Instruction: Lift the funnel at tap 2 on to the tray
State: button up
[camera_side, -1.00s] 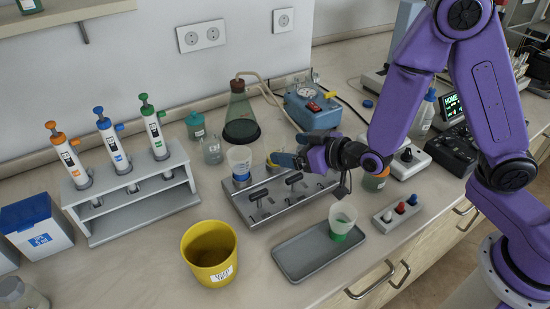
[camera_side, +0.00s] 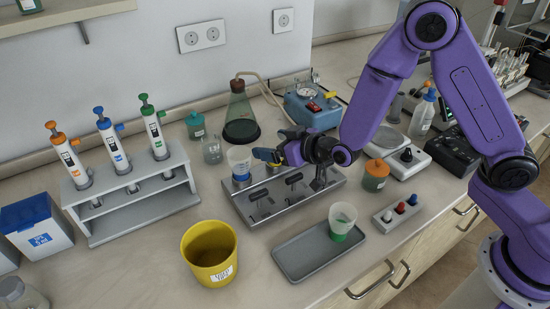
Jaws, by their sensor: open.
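The grey manifold (camera_side: 270,217) with black tap handles stands on the bench. A clear funnel with a blue base (camera_side: 239,163) stands upright at its left end. Beside it, a yellow-based funnel (camera_side: 271,157) is mostly hidden by my gripper (camera_side: 266,155). My gripper is open, with its fingers at the yellow-based funnel; I cannot tell whether they touch it. The grey tray (camera_side: 299,261) lies in front of the manifold. A clear funnel with a green base (camera_side: 342,221) stands at the tray's right back part. Tap numbers are not readable.
A yellow bin (camera_side: 209,257) stands left of the tray. A pipette rack (camera_side: 130,205) is at the left. Behind the manifold are a flask (camera_side: 240,118) and a blue pump (camera_side: 313,108). An orange-capped jar (camera_side: 375,176) and a switch box (camera_side: 396,215) stand right. The tray's left part is bare.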

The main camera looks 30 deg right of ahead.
jog(key=c, duration=1.1)
jog(key=shift+o, duration=0.2)
jog(key=shift+r, duration=0.1)
